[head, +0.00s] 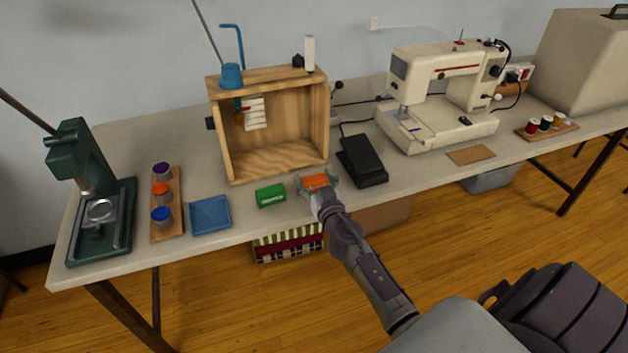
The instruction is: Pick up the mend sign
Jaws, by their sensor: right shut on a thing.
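An orange sign (314,180) is at the table's front edge, before the wooden box. My right gripper (317,187) reaches it from the front and is shut on it, with a finger on each side. I cannot read any lettering on it, and the gripper hides its lower part. I cannot tell whether it touches the table. A small green sign (270,195) with white lettering, too small to read, stands just left of the gripper, apart from it. My left gripper is not in view.
An open wooden box (272,77) stands behind the signs. A black foot pedal (362,160) is close to the gripper's right. A blue tray (210,215) lies to the left. A sewing machine (438,90) stands further right.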

